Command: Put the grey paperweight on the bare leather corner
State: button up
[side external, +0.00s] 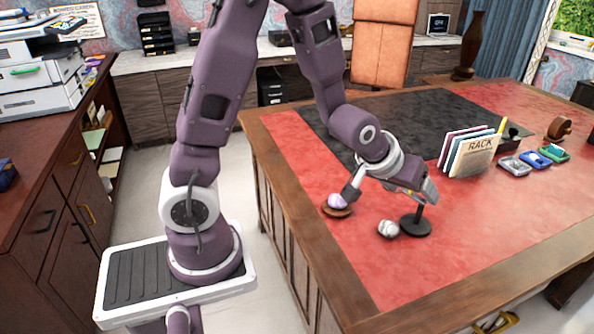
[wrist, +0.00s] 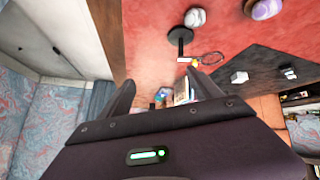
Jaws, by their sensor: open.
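The grey paperweight (side external: 388,229) is a small, rounded, pale stone standing on the red leather, just left of a black stand. In the wrist view the paperweight (wrist: 195,18) shows near the top edge, beside the stand. My gripper (side external: 430,190) is above and beyond the paperweight, by the top of the stand, tilted and pointing right. In the wrist view its two dark fingers (wrist: 163,88) are spread with no held object visible between them. The bare red leather (side external: 400,285) at the desk's near corner is clear.
The black stand (side external: 416,227) is close to my gripper; a ring and small tag (wrist: 207,59) show near its top. A purple stone (side external: 337,200) sits on a wooden dish (side external: 336,212) at left. A folder rack (side external: 472,155) and small coloured pads (side external: 534,160) are at right.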

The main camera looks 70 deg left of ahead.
jog(key=s+d+r+m+g+h, duration=0.1)
jog(key=s+d+r+m+h, duration=0.15)
jog(key=s+r, duration=0.75)
jog(key=s+r+m+g+y, duration=0.1)
jog(key=s+r+m, duration=0.1)
jog(key=s, duration=1.3)
jog(key=shift+s+d+r+m+g, duration=0.15)
jog(key=shift+s+d+m+g, duration=0.1)
jog(key=shift+m+g, duration=0.2)
